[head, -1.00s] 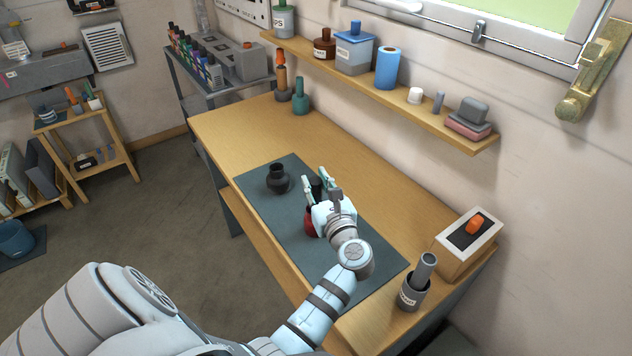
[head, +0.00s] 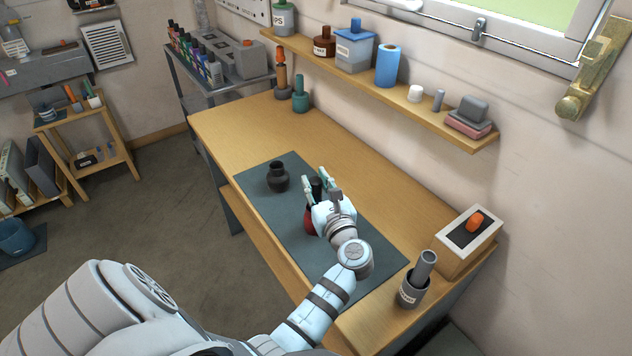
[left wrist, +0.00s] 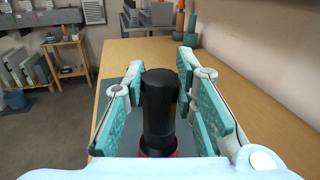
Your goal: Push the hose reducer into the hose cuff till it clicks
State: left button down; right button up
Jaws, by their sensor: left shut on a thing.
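A black cylinder (left wrist: 158,105) stands upright between the fingers of my left gripper (left wrist: 160,95) in the left wrist view. Its lower end meets a red part (left wrist: 160,153). In the head view my left gripper (head: 317,187) is over the dark mat, with the red part (head: 309,221) partly hidden below it. The fingers are shut on the black cylinder from both sides. A separate black, necked piece (head: 277,178) stands on the mat to the left of the gripper. I cannot tell by looks which black piece is the reducer and which the cuff. My right gripper is not in view.
The dark mat (head: 262,215) lies on the wooden bench (head: 232,130). A grey cup with a cylinder (head: 414,290) and a box with an orange knob (head: 452,250) stand at the near right. A wall shelf (head: 420,105) runs behind. The bench's far left is mostly clear.

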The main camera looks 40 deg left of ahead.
aim_at(317, 196)
pick_arm(q)
jog(key=shift+f+b, duration=1.15)
jog(key=shift+f, duration=0.6)
jog(key=c, duration=1.2)
grip_release()
